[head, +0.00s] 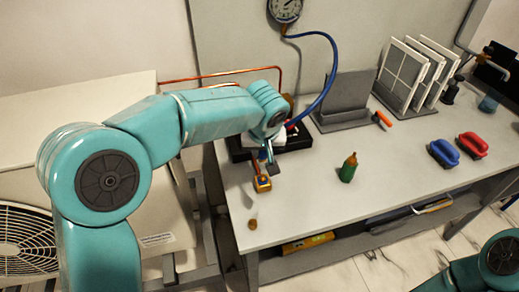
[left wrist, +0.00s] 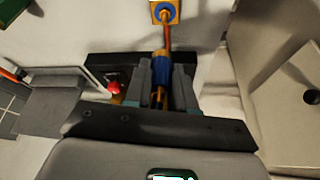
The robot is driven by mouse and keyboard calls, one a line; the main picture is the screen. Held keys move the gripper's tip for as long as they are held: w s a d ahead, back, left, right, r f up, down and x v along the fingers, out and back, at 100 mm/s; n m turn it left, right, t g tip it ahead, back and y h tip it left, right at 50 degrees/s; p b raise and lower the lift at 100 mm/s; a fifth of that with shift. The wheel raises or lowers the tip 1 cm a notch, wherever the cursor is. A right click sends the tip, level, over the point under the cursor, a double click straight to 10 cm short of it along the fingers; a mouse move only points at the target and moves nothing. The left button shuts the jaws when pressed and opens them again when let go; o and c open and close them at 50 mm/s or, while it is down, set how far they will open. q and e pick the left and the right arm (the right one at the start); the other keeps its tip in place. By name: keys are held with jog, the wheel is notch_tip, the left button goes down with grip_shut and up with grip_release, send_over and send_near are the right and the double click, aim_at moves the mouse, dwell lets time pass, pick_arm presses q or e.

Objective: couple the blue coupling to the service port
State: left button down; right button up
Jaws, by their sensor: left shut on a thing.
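My left gripper (head: 270,161) reaches down over the left part of the bench. In the left wrist view its two grey fingers (left wrist: 164,85) are shut on the blue coupling (left wrist: 162,66), which has brass-coloured ends. In the head view the coupling is hard to make out near the fingers. A copper-coloured stem (left wrist: 166,36) runs from the coupling's far end toward a yellow block with a blue round face (left wrist: 165,13). The block shows in the head view just below the fingers (head: 262,185). I cannot clearly identify the service port or tell whether anything is joined. My right gripper is out of view.
A dark tray (head: 236,150) lies behind the gripper. A blue hose (head: 329,80) curves down from a gauge (head: 286,9). A grey stand (head: 345,100), green bottle (head: 348,169), and blue (head: 444,153) and red (head: 473,145) handled items stand right. The front middle is clear.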

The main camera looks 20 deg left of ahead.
aim_at(263, 175)
pick_arm(q)
jog(key=shift+f, duration=0.1)
notch_tip(263, 175, down, 5)
jog(key=b, duration=0.5)
jog(key=shift+f, duration=0.1)
jog(key=shift+b, duration=0.4)
dwell(0.7)
jog(key=shift+f, duration=0.15)
jog(key=shift+f+b, duration=1.05)
jog(key=shift+b, duration=0.05)
jog(key=shift+f+b, duration=0.25)
jog(key=shift+b, duration=0.05)
dwell(0.7)
